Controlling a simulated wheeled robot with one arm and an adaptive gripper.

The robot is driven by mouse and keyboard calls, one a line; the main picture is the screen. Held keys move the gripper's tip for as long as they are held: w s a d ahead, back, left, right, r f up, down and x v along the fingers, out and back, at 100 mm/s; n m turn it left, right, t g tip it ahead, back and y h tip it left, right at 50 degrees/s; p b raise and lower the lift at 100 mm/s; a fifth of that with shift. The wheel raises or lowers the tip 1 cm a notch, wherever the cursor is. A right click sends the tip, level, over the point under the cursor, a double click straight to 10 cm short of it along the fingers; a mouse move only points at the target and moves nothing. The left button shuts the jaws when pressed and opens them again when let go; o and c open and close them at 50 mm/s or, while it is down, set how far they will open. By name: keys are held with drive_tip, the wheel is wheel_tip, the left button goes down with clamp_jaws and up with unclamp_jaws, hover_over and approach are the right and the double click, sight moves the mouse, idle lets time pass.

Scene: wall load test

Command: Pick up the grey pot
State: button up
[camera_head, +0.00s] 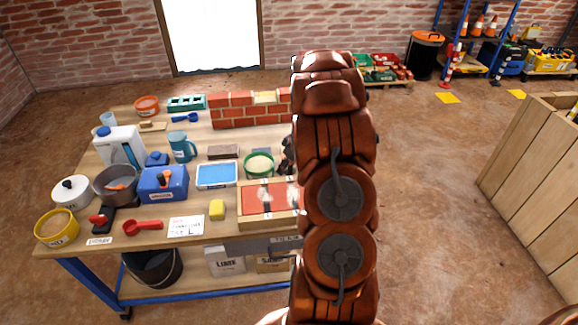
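The grey pot (101,190) stands on the left part of the workbench, open at the top, with something orange inside. My gripper (287,157) is a small dark shape over the right part of the bench, well to the right of the pot. My arm hides most of it, so I cannot tell whether its fingers are open or shut.
A brick wall piece (232,112) stands at the back. A wooden-framed red panel (262,203) lies near the front edge.

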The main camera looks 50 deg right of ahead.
drive_tip(key=c, duration=0.6)
drive_tip(key=shift+o, duration=0.2)
wheel_tip(320, 180, up, 10)
idle(0.3)
